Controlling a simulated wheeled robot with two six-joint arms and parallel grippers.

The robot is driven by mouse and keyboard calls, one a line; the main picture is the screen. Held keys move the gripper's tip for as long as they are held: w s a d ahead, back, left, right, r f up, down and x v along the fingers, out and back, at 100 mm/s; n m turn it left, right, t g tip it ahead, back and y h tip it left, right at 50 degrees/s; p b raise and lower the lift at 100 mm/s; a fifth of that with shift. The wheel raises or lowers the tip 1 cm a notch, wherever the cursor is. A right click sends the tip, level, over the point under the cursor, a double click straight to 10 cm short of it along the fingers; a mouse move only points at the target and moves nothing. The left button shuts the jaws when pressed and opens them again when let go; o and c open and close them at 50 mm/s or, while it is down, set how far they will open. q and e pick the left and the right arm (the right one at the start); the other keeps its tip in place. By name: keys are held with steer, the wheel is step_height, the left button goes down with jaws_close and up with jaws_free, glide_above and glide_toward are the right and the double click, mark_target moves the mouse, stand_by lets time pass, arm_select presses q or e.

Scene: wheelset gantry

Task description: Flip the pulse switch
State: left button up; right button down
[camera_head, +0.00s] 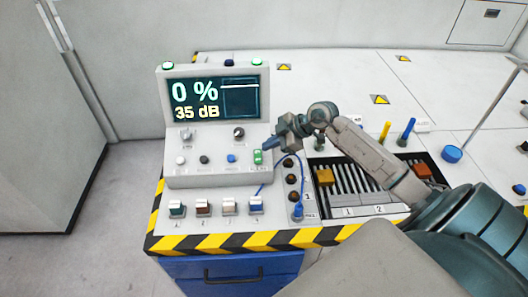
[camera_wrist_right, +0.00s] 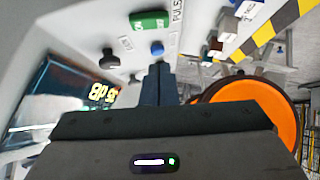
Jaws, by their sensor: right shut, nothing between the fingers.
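The pulse switch is a small green rocker (camera_head: 258,157) at the right end of the control row on the console's sloped face. In the right wrist view, the green rocker (camera_wrist_right: 150,20) lies at the top beside a "PULSE" label. My right gripper (camera_head: 268,146) is shut and empty, its tips just above and right of the rocker in the head view. In the wrist view the closed fingertips (camera_wrist_right: 159,65) point toward the panel near a blue button (camera_wrist_right: 157,48). I cannot tell whether they touch anything. My left gripper is not in view.
The console screen (camera_head: 215,98) reads 0 % and 35 dB. Below the panel stand several coloured switches (camera_head: 228,207). A blue cable (camera_head: 300,185) runs close to the gripper. A slotted tray (camera_head: 348,178) lies to the right. A large orange disc (camera_wrist_right: 265,105) shows in the wrist view.

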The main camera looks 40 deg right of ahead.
mark_target(255, 158)
steer(key=f, duration=0.1)
steer(key=w+f+p, duration=0.1)
steer(key=f, duration=0.1)
steer(key=w+a+f, duration=0.1)
steer(key=shift+f, duration=0.4)
steer(key=shift+d+f, duration=0.1)
steer(key=shift+f, duration=0.35)
steer(key=shift+p, duration=0.3)
